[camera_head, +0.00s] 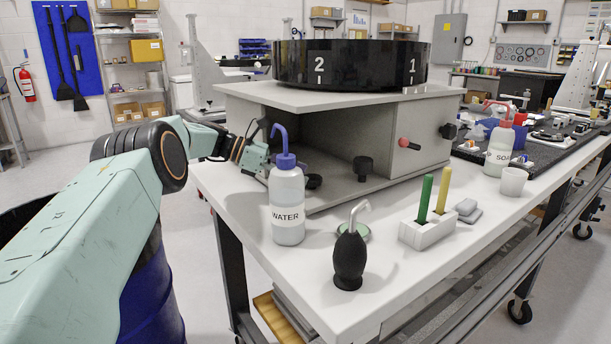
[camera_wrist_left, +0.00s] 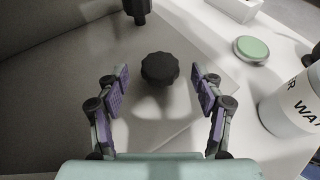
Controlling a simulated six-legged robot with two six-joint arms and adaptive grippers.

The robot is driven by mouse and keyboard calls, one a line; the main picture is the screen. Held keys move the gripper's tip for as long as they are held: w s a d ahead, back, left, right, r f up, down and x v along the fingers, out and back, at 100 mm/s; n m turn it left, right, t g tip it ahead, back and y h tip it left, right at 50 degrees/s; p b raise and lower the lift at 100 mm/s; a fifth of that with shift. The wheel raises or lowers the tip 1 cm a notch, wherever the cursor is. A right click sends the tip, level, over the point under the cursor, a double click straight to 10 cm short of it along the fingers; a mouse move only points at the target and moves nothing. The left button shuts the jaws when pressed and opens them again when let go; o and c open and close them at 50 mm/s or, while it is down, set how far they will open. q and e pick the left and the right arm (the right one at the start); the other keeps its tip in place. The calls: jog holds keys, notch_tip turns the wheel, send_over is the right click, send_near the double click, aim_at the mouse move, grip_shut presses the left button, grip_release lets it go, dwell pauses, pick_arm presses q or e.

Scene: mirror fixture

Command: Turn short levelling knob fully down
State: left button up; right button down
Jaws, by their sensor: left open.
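The short levelling knob (camera_head: 314,181) is a low, black, scalloped knob on the grey mirror fixture's base, partly behind the water bottle in the head view. In the left wrist view the knob (camera_wrist_left: 159,68) sits between the fingertips, slightly beyond them, with a gap on each side. My left gripper (camera_head: 257,157) is open, at the fixture's left front, partly hidden by the bottle. Its purple-padded fingers (camera_wrist_left: 160,78) touch nothing that I can see. A taller black knob (camera_head: 362,167) stands to the right; its stem (camera_wrist_left: 137,8) shows at the wrist view's top.
The water bottle (camera_head: 287,205) stands close beside my left gripper; it also shows in the wrist view (camera_wrist_left: 294,105). A green-topped disc (camera_wrist_left: 252,49), a black blower (camera_head: 349,258) and a tool holder (camera_head: 427,232) stand in front. The fixture's top plate (camera_head: 300,96) overhangs the knobs.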

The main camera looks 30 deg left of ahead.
pick_arm(q)
jog(key=v, duration=0.9)
jog(key=shift+s+a, duration=0.25)
jog(key=shift+r, duration=0.15)
